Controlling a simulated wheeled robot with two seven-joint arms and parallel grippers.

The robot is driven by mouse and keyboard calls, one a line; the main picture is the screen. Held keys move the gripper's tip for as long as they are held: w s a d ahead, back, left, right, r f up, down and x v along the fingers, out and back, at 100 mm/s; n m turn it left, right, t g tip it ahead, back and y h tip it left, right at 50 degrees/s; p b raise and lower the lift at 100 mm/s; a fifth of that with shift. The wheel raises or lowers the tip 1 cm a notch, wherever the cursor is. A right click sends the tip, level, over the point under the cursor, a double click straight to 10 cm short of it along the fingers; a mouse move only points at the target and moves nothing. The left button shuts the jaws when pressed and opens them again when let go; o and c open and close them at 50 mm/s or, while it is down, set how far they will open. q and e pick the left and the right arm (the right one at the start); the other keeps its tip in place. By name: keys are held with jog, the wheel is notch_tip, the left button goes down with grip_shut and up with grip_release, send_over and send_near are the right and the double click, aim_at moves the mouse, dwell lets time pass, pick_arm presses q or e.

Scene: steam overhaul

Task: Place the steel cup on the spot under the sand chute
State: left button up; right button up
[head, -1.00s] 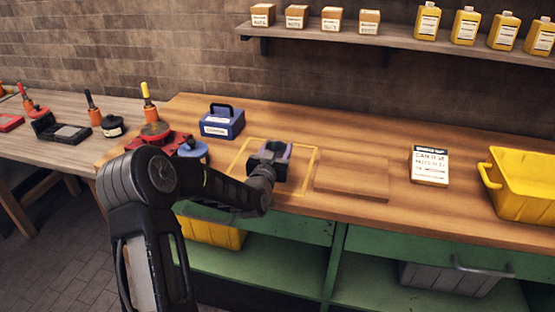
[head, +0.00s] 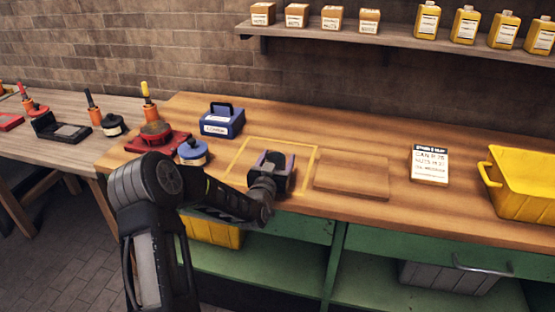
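I cannot make out a steel cup or a sand chute in the head view. My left gripper (head: 274,162) is over the yellow outlined square (head: 237,158) on the wooden bench, at its right part. I see the gripper from behind, and its own body hides the space between its fingers, so I cannot tell whether it is open or holds anything. My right gripper is not in view.
A blue handled box (head: 222,122), a blue round container (head: 192,151) and a red-based device (head: 156,138) stand left. A flat wooden board (head: 352,177), a printed card (head: 429,165) and a yellow crate (head: 524,183) lie right. A shelf (head: 400,41) hangs above.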

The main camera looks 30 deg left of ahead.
pick_arm(q)
jog(key=shift+o, duration=0.3)
jog(key=shift+r, duration=0.2)
jog(key=shift+s+d+f, duration=0.1)
jog(key=shift+s+f, duration=0.05)
jog(key=shift+s, duration=0.15)
jog(key=b+v, duration=0.1)
jog(key=v, duration=1)
jog(key=shift+s+b, duration=0.2)
jog(key=shift+b, duration=0.15)
jog(key=shift+o, duration=0.4)
